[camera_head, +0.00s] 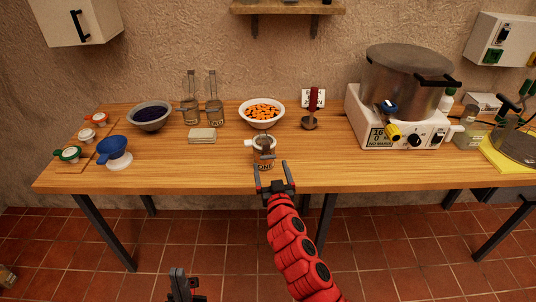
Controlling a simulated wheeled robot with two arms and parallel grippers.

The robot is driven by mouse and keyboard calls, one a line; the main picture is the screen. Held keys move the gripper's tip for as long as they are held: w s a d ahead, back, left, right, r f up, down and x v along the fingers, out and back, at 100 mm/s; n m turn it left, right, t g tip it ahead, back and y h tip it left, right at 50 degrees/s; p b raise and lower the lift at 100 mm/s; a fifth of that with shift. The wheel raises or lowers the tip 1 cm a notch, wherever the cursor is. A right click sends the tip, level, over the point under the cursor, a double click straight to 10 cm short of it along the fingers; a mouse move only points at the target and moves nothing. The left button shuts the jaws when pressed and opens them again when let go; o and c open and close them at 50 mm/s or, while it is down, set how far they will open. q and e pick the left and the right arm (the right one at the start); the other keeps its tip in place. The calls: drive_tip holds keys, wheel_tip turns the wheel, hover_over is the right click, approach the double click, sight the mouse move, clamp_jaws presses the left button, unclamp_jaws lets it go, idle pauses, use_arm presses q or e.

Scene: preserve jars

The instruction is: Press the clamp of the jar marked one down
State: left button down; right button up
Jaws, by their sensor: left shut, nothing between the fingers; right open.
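The jar marked one (264,161) stands upright near the front edge of the wooden table, around the middle. It has a pale lid with a tab sticking out to the left. A dark grey clamp (267,149) shows at its front; its exact position is too small to tell. My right gripper (271,166) is open and empty just in front of the jar, with its fingers pointing at it. I cannot tell whether they touch it. My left gripper (179,272) is shut and empty, low in front of the table, well away from the jar.
Two glass jars with raised wire parts (190,112) stand behind left, beside a dark bowl (151,116). A white bowl of orange pieces (262,113) stands behind the jar. A cooker with a big pot (408,80) is at right. The table front right of the jar is clear.

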sight(268, 158)
drive_tip(key=w, duration=0.5)
drive_tip(key=shift+a+p, duration=0.4)
drive_tip(key=shift+w+f, duration=0.1)
drive_tip(key=shift+w, duration=0.15)
drive_tip(key=c, duration=1.4)
drive_tip(key=f+t+b, duration=0.1)
drive_tip(key=b, duration=0.8)
drive_tip(key=f+t+b, duration=0.1)
drive_tip(key=t+b, duration=0.1)
drive_tip(key=b, duration=0.7)
drive_tip(key=shift+s+f, duration=0.2)
drive_tip(key=shift+f, duration=0.2)
drive_tip(key=t+b, duration=0.1)
drive_tip(key=b, duration=0.5)
drive_tip(key=t+b, duration=0.1)
drive_tip(key=b, duration=0.4)
drive_tip(key=t+b, duration=0.1)
drive_tip(key=b, duration=0.5)
drive_tip(key=shift+f+t+y+b, duration=0.25)
drive_tip(key=shift+t+y+b, duration=0.1)
drive_tip(key=shift+t+y, duration=0.05)
drive_tip(key=shift+r+b, duration=0.25)
drive_tip(key=shift+b, duration=0.45)
